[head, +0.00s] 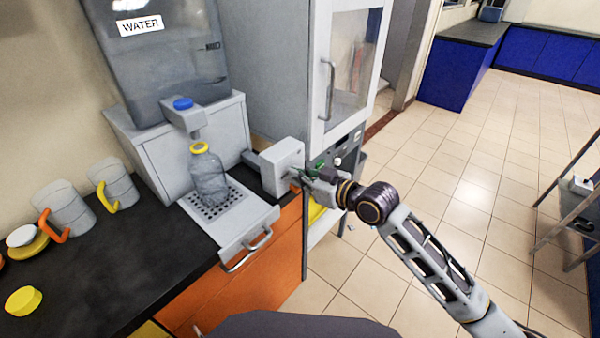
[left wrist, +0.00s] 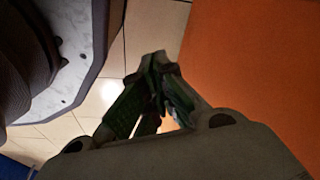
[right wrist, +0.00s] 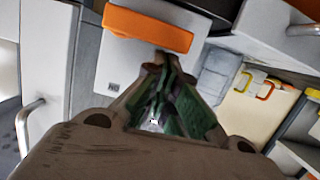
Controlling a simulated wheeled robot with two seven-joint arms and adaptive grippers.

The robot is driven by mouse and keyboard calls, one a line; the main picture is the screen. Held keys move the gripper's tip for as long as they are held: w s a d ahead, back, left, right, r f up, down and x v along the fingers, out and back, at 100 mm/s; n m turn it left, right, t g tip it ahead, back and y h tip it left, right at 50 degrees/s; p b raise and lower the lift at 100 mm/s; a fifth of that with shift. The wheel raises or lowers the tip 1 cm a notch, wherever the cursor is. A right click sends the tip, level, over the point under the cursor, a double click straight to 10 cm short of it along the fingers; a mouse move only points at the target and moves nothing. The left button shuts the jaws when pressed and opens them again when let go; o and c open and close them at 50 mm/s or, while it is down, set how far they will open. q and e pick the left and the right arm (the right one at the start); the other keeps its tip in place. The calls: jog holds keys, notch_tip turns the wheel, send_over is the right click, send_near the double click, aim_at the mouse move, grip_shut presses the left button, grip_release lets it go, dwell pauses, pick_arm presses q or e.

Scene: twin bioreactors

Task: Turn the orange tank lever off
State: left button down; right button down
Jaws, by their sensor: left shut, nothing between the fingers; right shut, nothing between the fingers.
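In the right wrist view, an orange lever (right wrist: 148,29) lies as a long bar across the front of a white box (right wrist: 112,70). This pale box (head: 275,167) stands at the right end of the counter in the head view, where I cannot make out the lever. My right gripper (head: 300,178) is shut and empty at the box's right face. Its fingertips (right wrist: 163,62) appear just below the lever's right part in the wrist view; I cannot tell whether they touch. My left gripper (left wrist: 155,62) is shut and empty, low beside an orange panel (left wrist: 250,65).
A water tank (head: 165,65) with a blue-topped tap (head: 184,104) stands left of the box. A clear bottle (head: 208,178) sits below on a drip tray (head: 195,212). Mugs and lids are on the dark counter (head: 110,265). A glass-door cabinet (head: 330,80) stands behind; tiled floor is open right.

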pick_arm(q)
jog(key=shift+s+a+f, duration=0.1)
jog(key=shift+f, duration=0.05)
pick_arm(e)
jog(key=shift+r, duration=0.15)
dwell(0.6)
